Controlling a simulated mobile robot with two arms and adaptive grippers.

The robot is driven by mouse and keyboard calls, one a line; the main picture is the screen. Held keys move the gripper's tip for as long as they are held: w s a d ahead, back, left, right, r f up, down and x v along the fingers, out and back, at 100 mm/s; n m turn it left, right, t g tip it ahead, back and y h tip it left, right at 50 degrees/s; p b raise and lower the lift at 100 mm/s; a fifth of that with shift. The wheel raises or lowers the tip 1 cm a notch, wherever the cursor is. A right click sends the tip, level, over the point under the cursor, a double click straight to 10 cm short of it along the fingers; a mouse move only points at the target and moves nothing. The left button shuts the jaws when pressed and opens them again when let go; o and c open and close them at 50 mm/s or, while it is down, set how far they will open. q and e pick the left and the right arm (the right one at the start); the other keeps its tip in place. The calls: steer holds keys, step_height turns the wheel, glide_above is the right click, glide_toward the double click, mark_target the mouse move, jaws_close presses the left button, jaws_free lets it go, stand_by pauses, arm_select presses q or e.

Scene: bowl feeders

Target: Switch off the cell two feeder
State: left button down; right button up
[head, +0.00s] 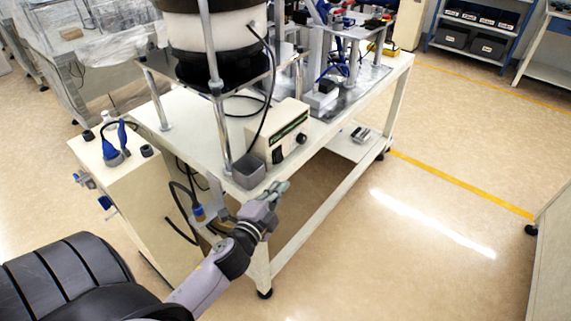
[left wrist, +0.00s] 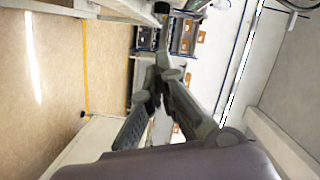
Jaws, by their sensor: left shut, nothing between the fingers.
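The bowl feeder (head: 215,35), a white and black drum, stands on a raised plate on posts above the bench. Its cream control box (head: 278,133) sits on the bench below, with a dark green stripe, a round black knob (head: 301,138) and a small dark switch (head: 277,155) on its front. No cell number is readable. My left gripper (head: 284,187) is in front of the bench's near edge, below and apart from the control box. Its fingers are together and empty, also in the left wrist view (left wrist: 160,78). My right gripper is not in view.
A grey block (head: 248,171) sits at the bench's near corner, close to my left gripper. A cable hangs from the drum to the bench. A cream cabinet (head: 140,190) with blue fittings stands at the left. The floor right of the bench is clear.

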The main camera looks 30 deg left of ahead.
mark_target(279, 156)
arm_select(q)
steer(key=w+a, duration=0.1)
steer(key=w, duration=0.2)
steer(key=w+a+f, duration=0.1)
steer(key=w+a, duration=0.1)
steer(key=w, duration=0.2)
steer(key=w+a+f+p, duration=0.1)
steer(key=w+a, duration=0.1)
steer(key=w, duration=0.1)
steer(key=shift+w+a+f, duration=0.15)
steer(key=shift+w+f, duration=0.05)
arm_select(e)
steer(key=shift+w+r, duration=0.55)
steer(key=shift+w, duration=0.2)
